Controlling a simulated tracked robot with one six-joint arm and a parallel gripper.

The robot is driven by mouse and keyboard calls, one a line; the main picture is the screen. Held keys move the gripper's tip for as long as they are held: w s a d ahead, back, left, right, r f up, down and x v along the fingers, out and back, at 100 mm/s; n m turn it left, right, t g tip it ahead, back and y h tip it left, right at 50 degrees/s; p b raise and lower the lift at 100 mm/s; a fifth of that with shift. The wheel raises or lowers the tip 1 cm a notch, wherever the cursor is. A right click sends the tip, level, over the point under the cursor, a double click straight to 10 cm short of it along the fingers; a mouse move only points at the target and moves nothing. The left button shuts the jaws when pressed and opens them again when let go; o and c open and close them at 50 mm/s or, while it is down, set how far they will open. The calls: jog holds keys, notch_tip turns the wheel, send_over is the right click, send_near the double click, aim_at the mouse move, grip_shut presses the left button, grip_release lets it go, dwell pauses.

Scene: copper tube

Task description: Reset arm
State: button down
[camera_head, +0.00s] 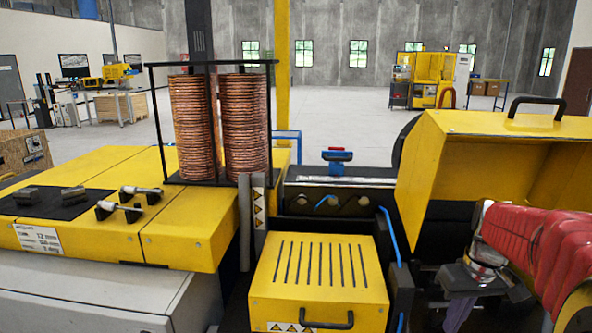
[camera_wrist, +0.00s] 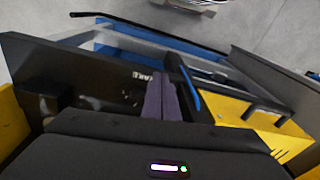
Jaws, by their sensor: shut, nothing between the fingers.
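My gripper (camera_head: 456,318) hangs at the lower right of the head view, below my red-sleeved arm and in front of the raised yellow hood. Its purple-grey fingers point down. In the wrist view the fingers (camera_wrist: 160,84) lie together, shut and with nothing between them. Behind them in that view is a dark machine panel with white lettering. Two stacks of copper rings (camera_head: 193,124) (camera_head: 245,125) stand upright in a black frame on the yellow machine, well to the left of my gripper.
A slotted yellow cover (camera_head: 318,274) with a black handle stands left of my gripper. The raised yellow hood (camera_head: 480,150) is close to my arm. A blue clamp (camera_head: 337,160) sits on the machine behind the cover. Open grey floor (camera_head: 340,110) lies beyond the machine.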

jog(key=s+a+r+t, duration=0.2)
jog(key=s+a, duration=0.6)
jog(key=a, duration=0.1)
jog(key=s+a+r+t, duration=0.2)
jog(key=s+a, duration=0.6)
jog(key=shift+a+m+t+h, duration=0.3)
jog(key=shift+a+m, duration=0.05)
jog(key=shift+m, duration=0.05)
jog(key=shift+s+d, duration=0.1)
jog(key=shift+d, duration=0.05)
dwell(0.8)
